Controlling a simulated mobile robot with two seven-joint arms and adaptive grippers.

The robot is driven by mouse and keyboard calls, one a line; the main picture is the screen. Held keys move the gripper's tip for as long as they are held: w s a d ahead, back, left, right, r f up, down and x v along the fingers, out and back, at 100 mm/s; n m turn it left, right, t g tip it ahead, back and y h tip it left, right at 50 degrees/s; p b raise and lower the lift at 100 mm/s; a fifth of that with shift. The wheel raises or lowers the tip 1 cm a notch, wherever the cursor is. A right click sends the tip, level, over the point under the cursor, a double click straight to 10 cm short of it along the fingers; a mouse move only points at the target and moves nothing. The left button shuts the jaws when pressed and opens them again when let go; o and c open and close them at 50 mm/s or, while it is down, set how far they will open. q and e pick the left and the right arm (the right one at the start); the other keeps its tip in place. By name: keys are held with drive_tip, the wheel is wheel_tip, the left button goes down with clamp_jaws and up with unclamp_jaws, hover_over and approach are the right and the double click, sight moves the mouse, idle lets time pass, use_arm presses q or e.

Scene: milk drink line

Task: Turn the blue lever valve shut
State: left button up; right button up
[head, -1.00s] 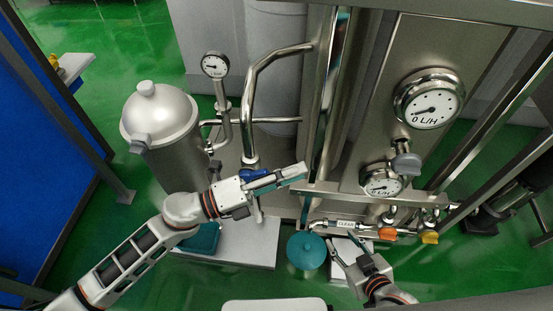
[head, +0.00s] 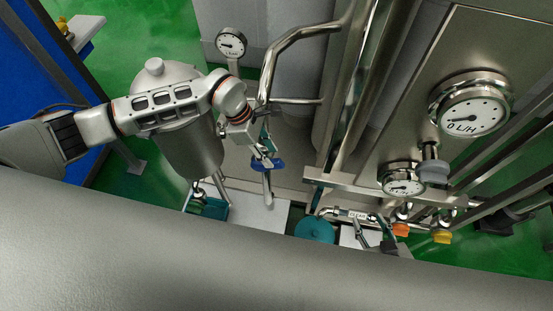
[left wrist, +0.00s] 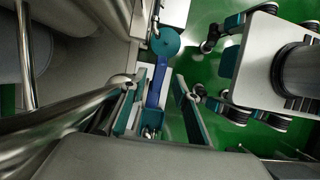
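The blue lever (head: 267,164) of the valve sits on a steel pipe left of the panel, below my left gripper (head: 262,150) in the head view. In the left wrist view the blue lever (left wrist: 154,87) runs lengthwise between the two fingers of my left gripper (left wrist: 157,106). The fingers are apart, with a gap visible to the right of the lever. Contact on the left side cannot be told.
A steel tank (head: 190,140) stands behind my left arm. A pressure gauge (head: 231,43) and bent pipes are close by. A teal round container (head: 315,230) stands below the panel. Orange (head: 401,229) and yellow (head: 442,236) handles are at right. A large grey shape fills the foreground.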

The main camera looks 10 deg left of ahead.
sight(274, 161)
use_arm(q)
drive_tip(key=shift+x, duration=2.5)
clamp_jaws()
